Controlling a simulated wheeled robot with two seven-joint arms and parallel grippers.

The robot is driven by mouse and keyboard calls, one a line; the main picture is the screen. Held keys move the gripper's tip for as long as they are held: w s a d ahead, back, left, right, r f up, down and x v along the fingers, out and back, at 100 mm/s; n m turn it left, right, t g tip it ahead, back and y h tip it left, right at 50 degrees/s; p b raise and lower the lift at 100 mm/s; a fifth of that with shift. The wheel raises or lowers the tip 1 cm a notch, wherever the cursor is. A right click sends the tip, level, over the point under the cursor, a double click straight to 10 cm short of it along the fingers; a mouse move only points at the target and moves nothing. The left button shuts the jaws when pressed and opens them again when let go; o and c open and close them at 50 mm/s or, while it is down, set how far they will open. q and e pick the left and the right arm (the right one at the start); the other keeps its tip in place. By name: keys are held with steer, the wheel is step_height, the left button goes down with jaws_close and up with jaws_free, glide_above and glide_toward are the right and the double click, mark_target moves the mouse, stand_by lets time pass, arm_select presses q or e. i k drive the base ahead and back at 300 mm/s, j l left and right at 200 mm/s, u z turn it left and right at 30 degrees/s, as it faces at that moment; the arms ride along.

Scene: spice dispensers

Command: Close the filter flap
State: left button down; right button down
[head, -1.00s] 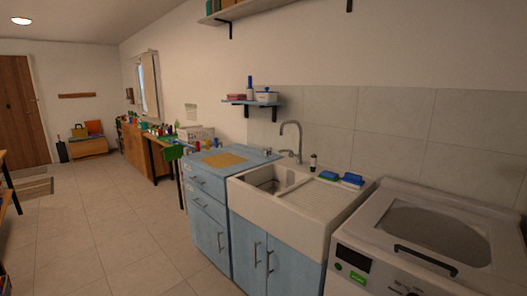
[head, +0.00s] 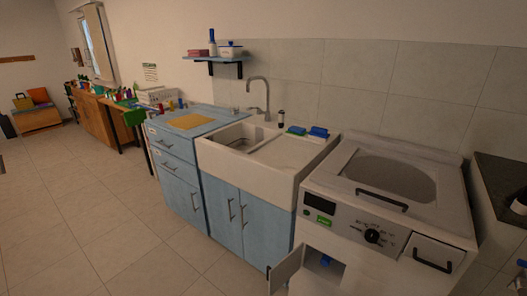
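The filter flap (head: 286,270) is a small light panel at the lower left of the washing machine's front. It stands open, swung out to the left of its opening (head: 322,266). A small blue part (head: 325,261) shows inside the dark opening. The white washing machine (head: 432,212) has a top lid with a dark handle, a control knob and a drawer front at right. Neither of my grippers is in view.
A blue cabinet (head: 226,222) with a white sink (head: 248,168) stands directly left of the washing machine. A dark-topped counter (head: 503,185) stands to its right. The tiled floor (head: 115,220) at left is clear.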

mark_target(277, 277)
steer(key=i+j+z, duration=0.1)
steer(key=z, duration=1.05)
steer(key=j+z, duration=0.3)
steer(key=j, duration=0.2)
steer(key=j+z, duration=0.25)
steer(key=j, duration=0.3)
steer(key=j+z, duration=0.3)
steer(key=j, duration=0.2)
steer(key=k+j+z, duration=0.15)
steer(key=j+z, duration=0.15)
steer(key=j, duration=0.2)
